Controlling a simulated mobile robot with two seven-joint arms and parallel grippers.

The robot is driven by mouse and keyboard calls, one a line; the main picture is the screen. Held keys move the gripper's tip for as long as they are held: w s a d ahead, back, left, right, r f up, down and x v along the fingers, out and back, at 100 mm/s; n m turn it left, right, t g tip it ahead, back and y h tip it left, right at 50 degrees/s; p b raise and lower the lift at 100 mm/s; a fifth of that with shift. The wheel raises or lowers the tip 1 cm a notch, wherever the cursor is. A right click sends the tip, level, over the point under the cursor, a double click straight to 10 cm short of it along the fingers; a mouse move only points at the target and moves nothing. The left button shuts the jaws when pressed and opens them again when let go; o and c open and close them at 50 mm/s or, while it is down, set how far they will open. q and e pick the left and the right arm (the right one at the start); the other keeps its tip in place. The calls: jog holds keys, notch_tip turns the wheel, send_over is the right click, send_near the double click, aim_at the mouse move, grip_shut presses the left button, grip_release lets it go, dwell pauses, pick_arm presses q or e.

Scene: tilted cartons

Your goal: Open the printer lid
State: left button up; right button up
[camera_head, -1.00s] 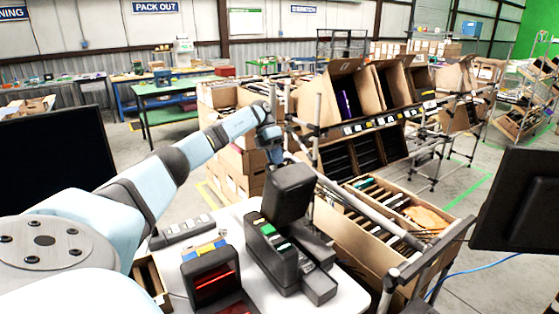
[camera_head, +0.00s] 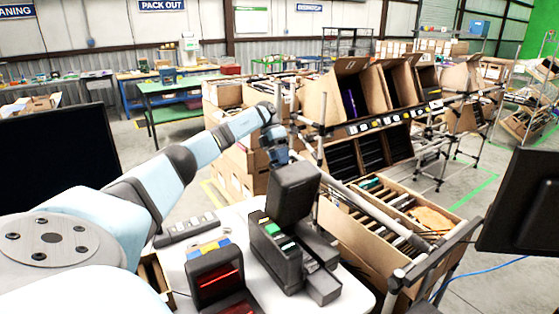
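The dark grey label printer (camera_head: 278,252) stands on the white table, with green and white parts showing in its body. Its lid (camera_head: 294,192) is raised and stands nearly upright at the back of the body. My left arm reaches in from the left, and my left gripper (camera_head: 280,157) is just behind and above the lid's top edge. The gripper is small and dark here, and its fingertips are partly hidden by the lid. I cannot tell whether it touches the lid or whether it is open. My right gripper is not in view.
A black device with a red window (camera_head: 214,282) stands left of the printer on the white table (camera_head: 352,296). A grey power strip (camera_head: 188,229) lies behind it. Cartons of files (camera_head: 385,225) on a tilted rack stand close on the right, and a black monitor (camera_head: 520,205) is at far right.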

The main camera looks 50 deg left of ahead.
pick_arm(q)
jog(key=b+v, duration=0.1)
jog(key=v, duration=0.6)
jog(key=shift+a, duration=0.2)
dwell(0.5)
